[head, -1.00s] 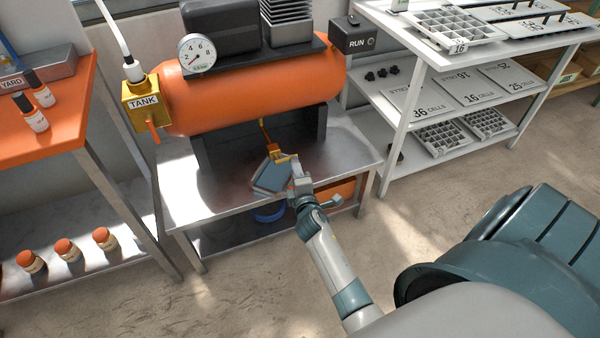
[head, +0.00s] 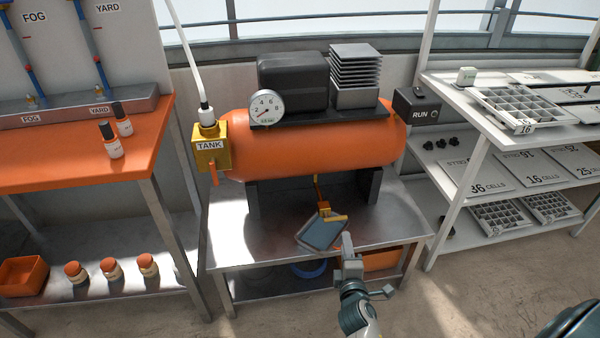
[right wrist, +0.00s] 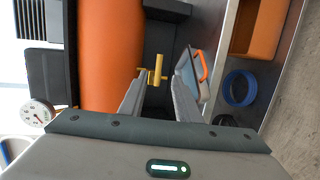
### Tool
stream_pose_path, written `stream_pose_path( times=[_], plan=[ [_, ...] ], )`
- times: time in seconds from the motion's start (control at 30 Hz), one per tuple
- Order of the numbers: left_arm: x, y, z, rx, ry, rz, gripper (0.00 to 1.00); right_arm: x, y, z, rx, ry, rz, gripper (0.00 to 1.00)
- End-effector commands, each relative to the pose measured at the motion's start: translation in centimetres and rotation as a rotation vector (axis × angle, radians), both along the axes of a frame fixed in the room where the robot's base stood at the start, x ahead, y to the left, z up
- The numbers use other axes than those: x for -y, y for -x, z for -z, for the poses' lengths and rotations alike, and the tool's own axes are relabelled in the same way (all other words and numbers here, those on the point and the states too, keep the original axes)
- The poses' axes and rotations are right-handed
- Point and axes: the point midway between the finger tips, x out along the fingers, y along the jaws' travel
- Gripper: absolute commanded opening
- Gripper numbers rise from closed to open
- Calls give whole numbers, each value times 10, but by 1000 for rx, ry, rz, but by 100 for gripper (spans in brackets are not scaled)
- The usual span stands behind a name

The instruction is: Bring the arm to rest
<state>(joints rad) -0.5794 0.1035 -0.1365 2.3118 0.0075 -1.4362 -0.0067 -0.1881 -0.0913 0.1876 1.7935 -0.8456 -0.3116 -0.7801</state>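My right gripper (head: 348,243) is at the front edge of the metal bench (head: 240,235). It also shows in the right wrist view (right wrist: 160,98), with its two fingers apart and nothing between them. Beyond the fingertips is a yellow drain valve (right wrist: 157,68) under the orange tank (head: 310,150); the valve also shows in the head view (head: 323,208). The gripper is apart from it. A blue-grey tray (head: 318,236) lies on the bench below the valve, just left of my gripper. My left gripper is in neither view.
The yellow TANK block (head: 211,148) with a lever and white hose is left of the tank. A gauge (head: 266,107) sits on top. An orange bench (head: 140,150) stands left, a white shelf (head: 455,205) with seed trays right. Open floor (head: 480,290) lies in front.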

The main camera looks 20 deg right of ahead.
Motion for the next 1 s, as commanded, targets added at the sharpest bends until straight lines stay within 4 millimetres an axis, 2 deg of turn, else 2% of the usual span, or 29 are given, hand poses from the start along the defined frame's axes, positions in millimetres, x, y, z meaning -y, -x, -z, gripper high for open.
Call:
stream_pose_path(
  times=[0.27,0.37,0.47,0.57,0.67,0.77,0.9,1.0],
  plan=[
    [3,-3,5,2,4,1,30,-6,2,8,-9,-43,-8,30],
    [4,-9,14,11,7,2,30,-17,6,23,-27,-119,-18,30],
    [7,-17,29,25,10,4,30,-34,15,46,-56,-241,-27,30],
    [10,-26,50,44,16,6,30,-57,33,78,-102,-404,-24,30],
    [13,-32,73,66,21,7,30,-82,60,113,-164,-584,-1,30],
    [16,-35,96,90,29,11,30,-107,95,149,-235,-766,49,30],
    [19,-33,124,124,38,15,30,-137,155,192,-343,-997,158,30],
    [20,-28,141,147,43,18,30,-154,201,217,-413,-1134,254,30]
  ],
)
